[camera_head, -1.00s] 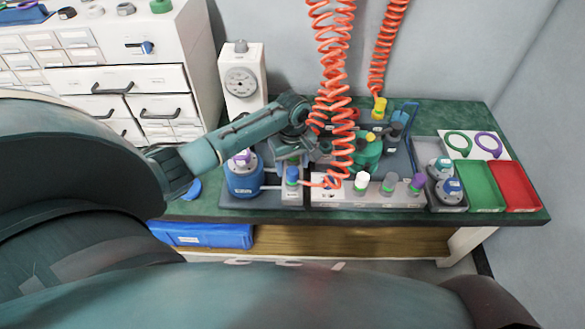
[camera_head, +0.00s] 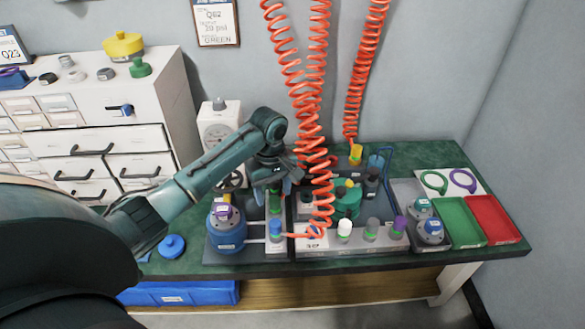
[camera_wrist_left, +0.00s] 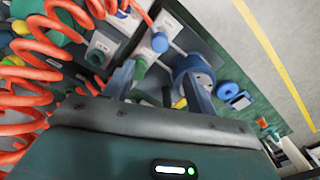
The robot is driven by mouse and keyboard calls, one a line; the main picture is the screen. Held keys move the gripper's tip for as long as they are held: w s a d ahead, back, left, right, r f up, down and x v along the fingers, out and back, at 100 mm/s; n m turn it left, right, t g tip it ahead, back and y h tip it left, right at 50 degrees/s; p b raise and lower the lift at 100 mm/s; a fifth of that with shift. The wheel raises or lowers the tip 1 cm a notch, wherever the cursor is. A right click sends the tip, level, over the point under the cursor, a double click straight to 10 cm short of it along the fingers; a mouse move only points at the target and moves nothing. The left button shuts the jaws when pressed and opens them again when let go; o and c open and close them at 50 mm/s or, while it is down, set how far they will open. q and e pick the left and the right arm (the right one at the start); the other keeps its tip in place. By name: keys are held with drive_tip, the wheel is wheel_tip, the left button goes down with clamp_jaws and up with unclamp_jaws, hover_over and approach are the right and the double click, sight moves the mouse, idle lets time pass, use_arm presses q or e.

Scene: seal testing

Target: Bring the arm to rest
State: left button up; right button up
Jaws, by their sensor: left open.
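My left arm reaches in from the left in the head view. Its gripper (camera_head: 275,184) is above the back left part of the test bench, behind the blue pot (camera_head: 227,232). In the left wrist view the two fingers (camera_wrist_left: 160,88) stand apart with nothing held between them. The blue pot (camera_wrist_left: 193,66) shows beyond the fingers there, and the blue-capped fitting (camera_wrist_left: 159,42) lies further off. The gripper looks clear of the bench, though its exact height is hard to tell. My right gripper is in neither view.
Red coiled hoses (camera_head: 316,130) hang close to the right of the gripper. A gauge stand (camera_head: 219,135) is behind the arm. Green (camera_head: 458,212) and red (camera_head: 494,220) trays sit at the right. A round blue lid (camera_head: 172,246) lies at the bench's left end.

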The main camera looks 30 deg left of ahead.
use_arm(q)
drive_tip(key=s+d+f+m+t+h+p, duration=0.25)
drive_tip(key=s+d+f+m+t, duration=0.25)
drive_tip(key=s+d+f+m, duration=0.5)
drive_tip(key=s+d+r+m+t, duration=0.4)
drive_tip(key=s+d+t, duration=0.1)
drive_tip(key=s, duration=0.4)
drive_tip(key=shift+s+d+r+t+h, duration=0.2)
drive_tip(key=shift+d+r+t+h, duration=0.1)
drive_tip(key=shift+d+h, duration=0.2)
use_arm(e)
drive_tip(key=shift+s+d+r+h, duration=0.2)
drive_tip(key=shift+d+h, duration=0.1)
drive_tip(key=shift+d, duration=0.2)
use_arm(q)
drive_tip(key=shift+d, duration=0.1)
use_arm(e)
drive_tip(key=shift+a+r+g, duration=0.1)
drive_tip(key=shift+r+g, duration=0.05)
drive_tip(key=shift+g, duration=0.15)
